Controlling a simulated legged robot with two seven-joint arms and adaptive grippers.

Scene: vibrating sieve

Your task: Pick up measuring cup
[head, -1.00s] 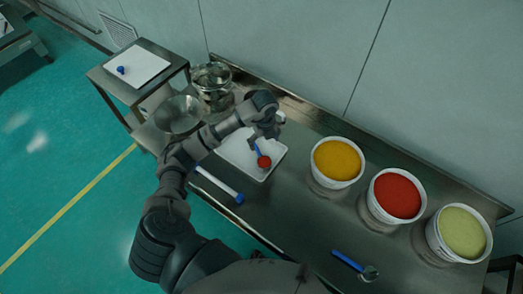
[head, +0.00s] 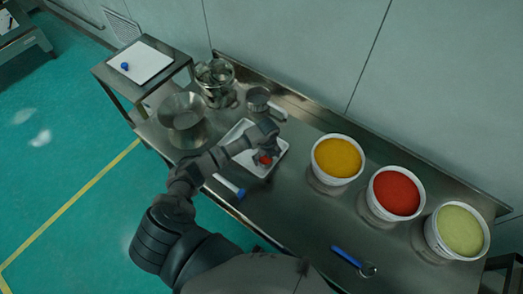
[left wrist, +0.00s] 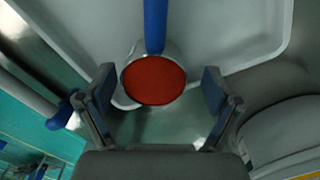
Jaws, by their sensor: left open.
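A small scoop-like cup with red contents (head: 265,160) appears over the white tray (head: 245,125). In the left wrist view the cup (left wrist: 153,80) has a metallic rim and a blue handle (left wrist: 155,25) pointing up the picture. My left gripper (head: 268,154) is right by this cup, partly hiding it in the head view. In the left wrist view the gripper (left wrist: 160,100) is open, with one finger on each side of the cup and gaps between. A metal cup with a pale handle (head: 258,99) stands behind the tray. My right gripper is not in view.
Tubs of orange (head: 338,158), red (head: 396,193) and green (head: 461,231) material stand at the right.

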